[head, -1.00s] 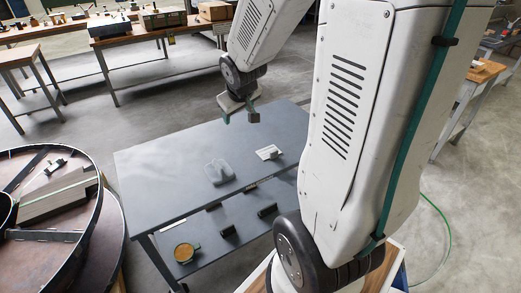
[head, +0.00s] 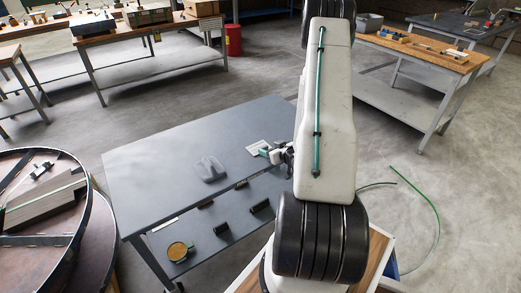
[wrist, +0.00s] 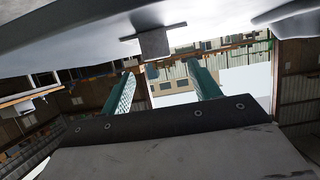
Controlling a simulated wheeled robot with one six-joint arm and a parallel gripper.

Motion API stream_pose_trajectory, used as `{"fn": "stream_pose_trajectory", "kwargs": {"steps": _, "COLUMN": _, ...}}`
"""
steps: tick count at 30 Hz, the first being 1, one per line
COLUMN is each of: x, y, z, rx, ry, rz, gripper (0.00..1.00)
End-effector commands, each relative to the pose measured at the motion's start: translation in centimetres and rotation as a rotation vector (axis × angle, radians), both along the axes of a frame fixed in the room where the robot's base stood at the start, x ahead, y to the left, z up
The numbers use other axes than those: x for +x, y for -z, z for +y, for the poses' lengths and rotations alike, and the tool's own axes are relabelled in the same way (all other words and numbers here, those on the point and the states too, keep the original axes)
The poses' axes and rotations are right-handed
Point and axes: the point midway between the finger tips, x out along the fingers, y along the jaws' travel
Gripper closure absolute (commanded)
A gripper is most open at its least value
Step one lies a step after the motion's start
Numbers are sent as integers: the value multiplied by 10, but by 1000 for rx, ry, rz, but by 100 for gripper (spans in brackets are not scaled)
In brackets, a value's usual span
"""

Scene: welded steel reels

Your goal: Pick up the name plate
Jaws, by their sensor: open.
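The name plate (head: 256,146) is a pale flat plate on the grey table top (head: 150,165), near its right edge. In the wrist view the picture is upside down, and the name plate (wrist: 152,31) shows edge-on with a grey block standing on it. My gripper (head: 270,153) is low over the table, just right of the plate in the head view, and partly covers it. In the wrist view my gripper (wrist: 160,69) has its two green fingers apart with nothing between them; the plate's block is beyond the fingertips, roughly between them.
A grey moulded piece (head: 210,168) lies on the table left of the plate. The shelf below holds several dark blocks and a round amber-topped tin (head: 179,251). A large steel reel (head: 80,215) stands at the left. The table's left part is clear.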

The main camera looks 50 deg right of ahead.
Motion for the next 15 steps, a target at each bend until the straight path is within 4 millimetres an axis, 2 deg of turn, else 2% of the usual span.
{"fn": "stream_pose_trajectory", "kwargs": {"steps": 8, "x": 22, "y": 12, "z": -7, "rx": 1, "ry": -1, "rz": -10, "gripper": 38}}
{"fn": "stream_pose_trajectory", "kwargs": {"steps": 15, "x": 51, "y": 29, "z": -17, "rx": 1, "ry": -2, "rz": -10, "gripper": 38}}
